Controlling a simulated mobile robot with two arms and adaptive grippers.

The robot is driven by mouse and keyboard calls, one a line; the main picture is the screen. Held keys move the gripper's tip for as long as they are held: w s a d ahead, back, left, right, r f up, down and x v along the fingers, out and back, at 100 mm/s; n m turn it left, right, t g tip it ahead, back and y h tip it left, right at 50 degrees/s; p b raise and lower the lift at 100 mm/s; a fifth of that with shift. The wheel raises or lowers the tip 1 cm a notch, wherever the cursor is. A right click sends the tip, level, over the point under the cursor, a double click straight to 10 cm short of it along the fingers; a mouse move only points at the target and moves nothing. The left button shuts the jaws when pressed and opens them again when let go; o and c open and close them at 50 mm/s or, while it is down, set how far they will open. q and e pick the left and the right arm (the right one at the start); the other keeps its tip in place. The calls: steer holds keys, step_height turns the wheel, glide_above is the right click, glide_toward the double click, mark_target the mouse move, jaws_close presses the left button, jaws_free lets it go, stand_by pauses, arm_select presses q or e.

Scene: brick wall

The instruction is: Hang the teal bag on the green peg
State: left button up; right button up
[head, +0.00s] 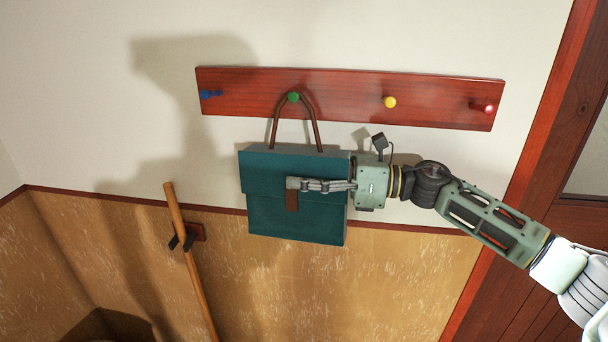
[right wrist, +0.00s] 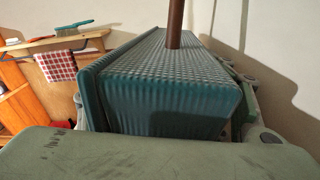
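The teal bag (head: 270,218) is upright against the wall below the peg rack, with a brown clasp on its front. Its brown handle (head: 314,124) rises to the green peg (head: 293,97), and the top of the loop meets the peg. I cannot tell whether the peg bears the weight. My right gripper (head: 300,184) comes from the right, with one finger across the bag's front and the other hidden behind it. In the right wrist view, the bag (right wrist: 165,85) sits between the fingers, its handle rising upright. My left gripper is not in view.
The red wooden rack (head: 345,95) also carries a blue peg (head: 211,94), a yellow peg (head: 390,102) and a red peg (head: 487,108). A wooden stick (head: 188,245) stands in a wall holder at lower left. A door (head: 560,150) is at right.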

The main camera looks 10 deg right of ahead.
mark_target(349, 179)
steer(key=shift+f, duration=0.1)
steer(key=shift+f, duration=0.2)
steer(key=v, duration=1.2)
steer(key=shift+r, duration=0.2)
